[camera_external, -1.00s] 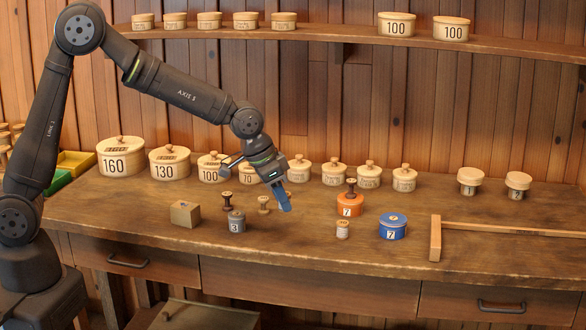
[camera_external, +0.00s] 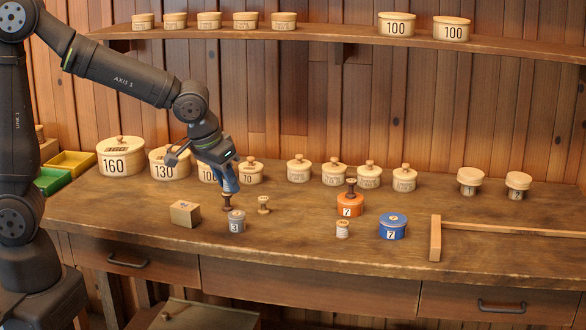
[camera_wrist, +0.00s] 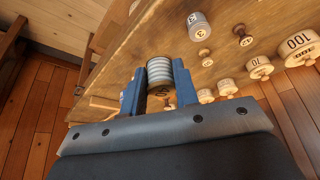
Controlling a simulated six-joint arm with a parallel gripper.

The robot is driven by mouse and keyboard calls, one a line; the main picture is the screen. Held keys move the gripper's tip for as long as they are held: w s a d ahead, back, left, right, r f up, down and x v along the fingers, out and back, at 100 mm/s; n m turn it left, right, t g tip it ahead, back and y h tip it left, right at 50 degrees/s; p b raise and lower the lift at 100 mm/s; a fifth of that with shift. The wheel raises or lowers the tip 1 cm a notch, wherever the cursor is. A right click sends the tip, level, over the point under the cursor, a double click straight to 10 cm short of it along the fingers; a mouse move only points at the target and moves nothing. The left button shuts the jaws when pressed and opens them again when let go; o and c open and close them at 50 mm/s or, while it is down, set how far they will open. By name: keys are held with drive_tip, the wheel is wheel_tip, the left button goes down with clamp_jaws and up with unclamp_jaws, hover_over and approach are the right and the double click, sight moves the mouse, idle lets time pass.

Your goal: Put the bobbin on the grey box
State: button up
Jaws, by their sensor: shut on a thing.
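My gripper (camera_external: 230,184) is above the left part of the bench and shut on a bobbin. In the wrist view the bobbin (camera_wrist: 160,72) shows pale grey and ribbed between the blue fingers; in the external view I cannot make it out. The grey box (camera_external: 237,222), a small round box marked 3, stands on the bench below and in front of my gripper. The grey box also shows at the top of the wrist view (camera_wrist: 199,25), apart from the held bobbin. Its top looks clear.
A dark spool (camera_external: 227,202) and a tan spool (camera_external: 264,205) stand close behind the grey box. A wooden block (camera_external: 185,214) is to its left. To the right are an orange box (camera_external: 349,206) bearing a dark spool, a small pale cylinder (camera_external: 343,230) and a blue box (camera_external: 393,228).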

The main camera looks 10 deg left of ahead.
hover_over(238, 213)
drive_tip(key=s, duration=0.1)
drive_tip(key=f, duration=0.6)
drive_tip(key=shift+a+f, duration=0.25)
drive_tip(key=shift+a, duration=0.15)
drive_tip(key=shift+f, duration=2)
drive_tip(key=shift+f, duration=0.15)
drive_tip(key=o, duration=0.9)
drive_tip(key=shift+o, duration=0.2)
drive_tip(key=v, duration=1.2)
